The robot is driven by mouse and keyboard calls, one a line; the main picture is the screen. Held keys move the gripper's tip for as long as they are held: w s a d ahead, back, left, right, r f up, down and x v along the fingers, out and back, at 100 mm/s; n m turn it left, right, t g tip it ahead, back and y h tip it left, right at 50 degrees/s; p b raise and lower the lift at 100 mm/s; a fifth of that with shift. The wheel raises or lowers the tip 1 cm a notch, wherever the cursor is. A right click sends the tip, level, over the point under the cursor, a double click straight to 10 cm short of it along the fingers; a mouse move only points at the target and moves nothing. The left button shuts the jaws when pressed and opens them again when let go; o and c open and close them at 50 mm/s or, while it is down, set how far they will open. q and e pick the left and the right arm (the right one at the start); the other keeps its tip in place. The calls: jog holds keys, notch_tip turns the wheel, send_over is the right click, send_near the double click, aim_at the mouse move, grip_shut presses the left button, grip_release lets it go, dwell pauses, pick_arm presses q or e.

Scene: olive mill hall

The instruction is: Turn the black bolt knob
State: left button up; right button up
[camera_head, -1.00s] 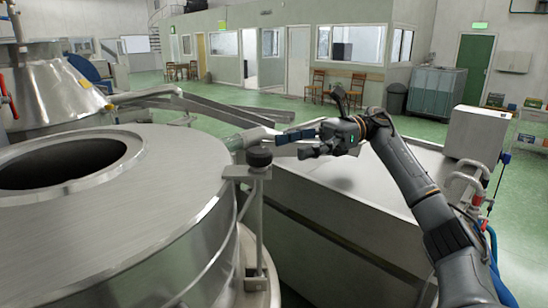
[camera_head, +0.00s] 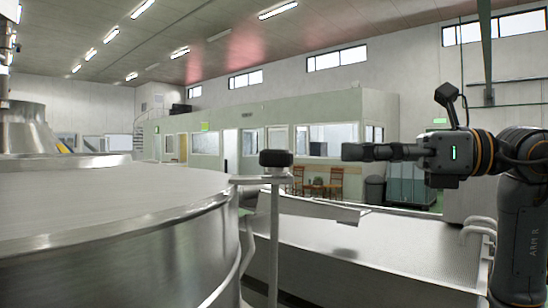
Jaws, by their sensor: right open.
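The black bolt knob (camera_head: 276,158) sits on top of an upright metal post beside the rim of the large steel vat. My right gripper (camera_head: 354,152) is to the right of the knob at about the same height in the picture, with its fingers pointing left toward it. A clear gap shows between the fingertips and the knob, and nothing touches it. The gripper is open and empty; its fingers are seen edge-on and overlap. My left gripper is not in view.
The steel vat (camera_head: 120,225) fills the left foreground. A broad metal hopper or trough (camera_head: 370,250) lies below my right arm. Chairs (camera_head: 322,183), a dark bin (camera_head: 375,190) and an office block (camera_head: 215,130) stand farther back.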

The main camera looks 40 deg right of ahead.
aim_at(276, 151)
jog(key=p+x, duration=0.3)
jog(key=x, duration=0.7)
jog(key=shift+a+r+p, duration=0.1)
jog(key=shift+r+p, duration=0.05)
jog(key=shift+p, duration=0.2)
jog(key=shift+x, duration=0.85)
jog(key=shift+c, duration=0.2)
jog(key=c, duration=1.1)
jog(key=shift+c, duration=0.2)
